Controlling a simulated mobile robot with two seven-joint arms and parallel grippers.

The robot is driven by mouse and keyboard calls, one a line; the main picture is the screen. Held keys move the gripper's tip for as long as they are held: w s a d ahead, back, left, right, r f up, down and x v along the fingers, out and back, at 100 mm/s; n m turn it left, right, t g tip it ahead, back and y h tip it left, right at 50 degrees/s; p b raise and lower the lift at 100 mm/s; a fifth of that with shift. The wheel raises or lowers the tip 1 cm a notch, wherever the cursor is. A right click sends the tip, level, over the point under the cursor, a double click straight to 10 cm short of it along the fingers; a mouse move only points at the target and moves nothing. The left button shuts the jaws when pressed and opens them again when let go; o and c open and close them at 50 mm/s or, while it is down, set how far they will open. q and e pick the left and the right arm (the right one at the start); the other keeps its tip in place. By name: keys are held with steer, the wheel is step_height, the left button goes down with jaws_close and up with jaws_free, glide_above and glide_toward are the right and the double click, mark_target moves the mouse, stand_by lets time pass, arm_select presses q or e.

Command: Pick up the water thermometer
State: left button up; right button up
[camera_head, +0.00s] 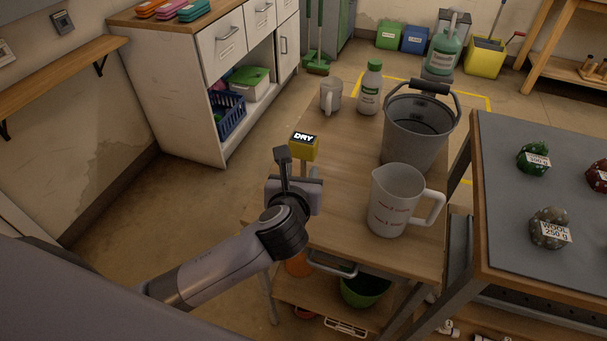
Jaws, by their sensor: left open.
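A yellow block with a dark display reading "DRY" (304,146) stands at the left edge of the wooden table (345,160); it looks like the water thermometer. Its lower part is hidden behind my gripper. My left gripper (298,167) is open at the table's left edge, just in front of and below the yellow block. One dark finger stands up to the left of the block. The other finger is partly hidden, and I cannot tell whether either touches it. Nothing shows clearly held. My right gripper is out of view.
On the table stand a white measuring jug (396,205), a grey bucket (417,135), a white bottle with a green cap (369,90) and a light mug (331,97). A grey-topped bench (520,215) with labelled wool balls is at right. Floor left of the table is clear.

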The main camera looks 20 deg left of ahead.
mark_target(303, 170)
arm_select(q)
steer(key=shift+x, duration=2.5)
steer(key=shift+d, duration=0.1)
steer(key=shift+r, duration=0.1)
jaws_close()
